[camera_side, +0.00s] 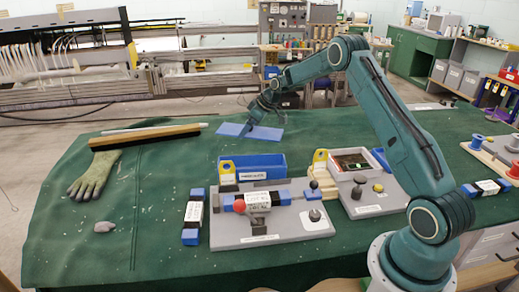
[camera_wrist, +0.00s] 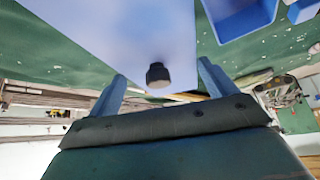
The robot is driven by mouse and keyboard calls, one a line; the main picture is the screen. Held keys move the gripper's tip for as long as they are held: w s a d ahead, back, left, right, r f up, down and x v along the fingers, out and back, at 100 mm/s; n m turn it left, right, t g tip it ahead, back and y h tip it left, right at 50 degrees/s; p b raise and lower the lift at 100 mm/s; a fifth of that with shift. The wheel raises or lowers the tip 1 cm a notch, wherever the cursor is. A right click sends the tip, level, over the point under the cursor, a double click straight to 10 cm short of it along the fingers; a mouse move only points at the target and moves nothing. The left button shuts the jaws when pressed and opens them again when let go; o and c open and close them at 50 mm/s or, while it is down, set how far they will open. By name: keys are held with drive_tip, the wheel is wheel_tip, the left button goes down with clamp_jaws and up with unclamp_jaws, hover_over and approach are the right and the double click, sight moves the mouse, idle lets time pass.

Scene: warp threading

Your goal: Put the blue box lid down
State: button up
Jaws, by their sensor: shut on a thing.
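The blue box lid (camera_side: 236,131) is a flat light-blue plate, held above the green table behind the blue box. My gripper (camera_side: 258,117) is over the lid in the side view and is shut on it. In the wrist view the lid (camera_wrist: 120,40) fills the upper middle, with a dark round knob (camera_wrist: 158,74) on it between the two blue fingers of my gripper (camera_wrist: 160,85). The blue box (camera_side: 262,165) stands open on the table in front of the lid; its corner also shows in the wrist view (camera_wrist: 240,15). How far the lid is above the cloth is hard to tell.
Grey fixture boards (camera_side: 285,225) with a red ball and blue blocks stand in front of the box. A tray (camera_side: 360,158) sits to its right. A brush (camera_side: 150,137) and a glove (camera_side: 95,175) lie at left. Green cloth around the lid is clear.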

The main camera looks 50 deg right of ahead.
sight(253, 132)
drive_tip(key=shift+f, duration=2.1)
drive_tip(key=shift+f, duration=0.25)
drive_tip(key=o, duration=0.9)
drive_tip(key=shift+s+d+r, duration=0.1)
drive_tip(key=shift+s+r, duration=0.15)
drive_tip(key=shift+r, duration=0.45)
drive_tip(key=v, duration=1.1)
